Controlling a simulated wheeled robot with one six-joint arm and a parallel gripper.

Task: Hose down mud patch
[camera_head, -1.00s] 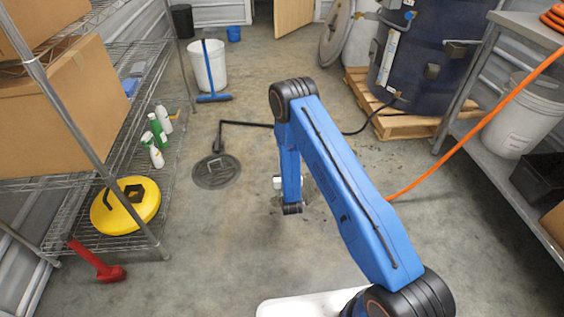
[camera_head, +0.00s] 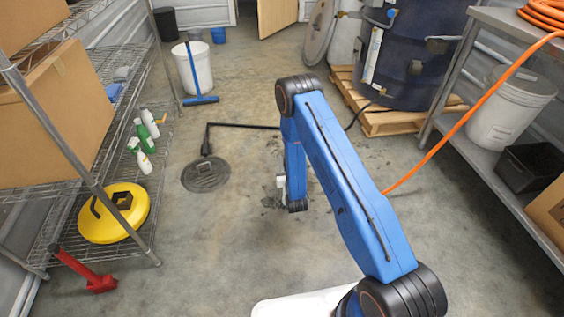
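Dark mud specks (camera_head: 271,203) lie on the concrete floor beside the lower end of my arm. More dark specks lie farther back, around the arm's forearm. The orange hose (camera_head: 455,130) runs from a coil on the right bench down to the floor and passes out of sight behind my blue arm. Its end is hidden. My arm reaches forward and bends down to a dark wrist joint just right of the specks. A small white part shows beside the wrist. The gripper fingers are hidden, so I cannot see whether they hold the hose. No water spray shows.
A round drain cover (camera_head: 206,174) lies left of the arm. A wire shelf with a yellow lid (camera_head: 140,208) and a red-handled tool (camera_head: 85,270) stand left. A white bucket (camera_head: 203,68) with a blue squeegee, and a dark tank on a pallet (camera_head: 385,122), stand behind.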

